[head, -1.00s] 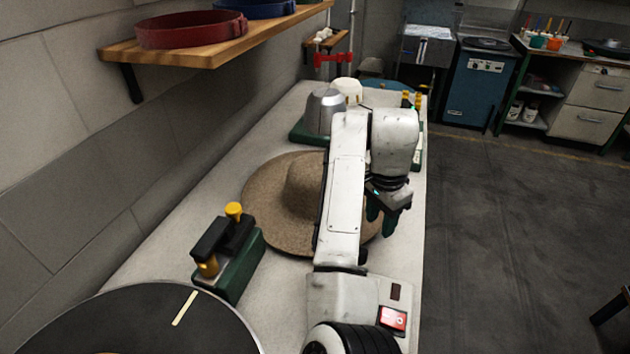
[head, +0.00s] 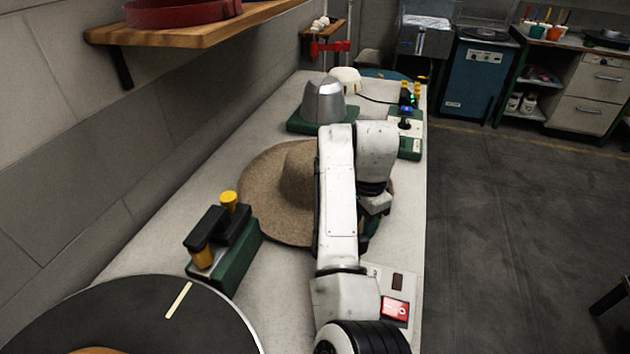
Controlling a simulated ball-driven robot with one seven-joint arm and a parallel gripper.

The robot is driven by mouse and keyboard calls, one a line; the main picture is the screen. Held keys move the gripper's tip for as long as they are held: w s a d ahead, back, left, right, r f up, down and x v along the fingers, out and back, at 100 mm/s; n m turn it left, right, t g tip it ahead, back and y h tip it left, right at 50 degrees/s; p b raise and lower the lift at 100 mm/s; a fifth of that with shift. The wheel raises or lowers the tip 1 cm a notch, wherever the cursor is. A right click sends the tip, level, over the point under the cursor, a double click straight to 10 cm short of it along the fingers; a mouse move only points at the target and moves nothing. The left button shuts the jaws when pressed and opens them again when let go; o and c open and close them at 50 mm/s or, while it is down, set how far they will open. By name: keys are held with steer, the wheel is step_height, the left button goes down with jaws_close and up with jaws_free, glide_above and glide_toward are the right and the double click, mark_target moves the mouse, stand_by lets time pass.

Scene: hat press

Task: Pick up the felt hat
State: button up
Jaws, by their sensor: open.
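The felt hat (head: 268,196) is brown-grey with a wide round brim and a raised crown. It lies brim down on the pale bench (head: 178,234). My arm covers the right part of its crown and brim. My gripper (head: 368,236) shows only as a dark green bit behind the arm, low at the hat's right side by the brim. It is open. Its fingertips are mostly hidden, so I cannot tell whether they touch the brim.
A green block with black and yellow handles (head: 224,245) stands front left of the hat. A metal dome on a green base (head: 323,103) stands behind it, with a control box (head: 407,138) to the right. A wooden shelf (head: 200,40) overhangs the left. Open floor (head: 510,230) lies right.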

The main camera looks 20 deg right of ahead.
steer(key=shift+f, duration=0.8)
jaws_close()
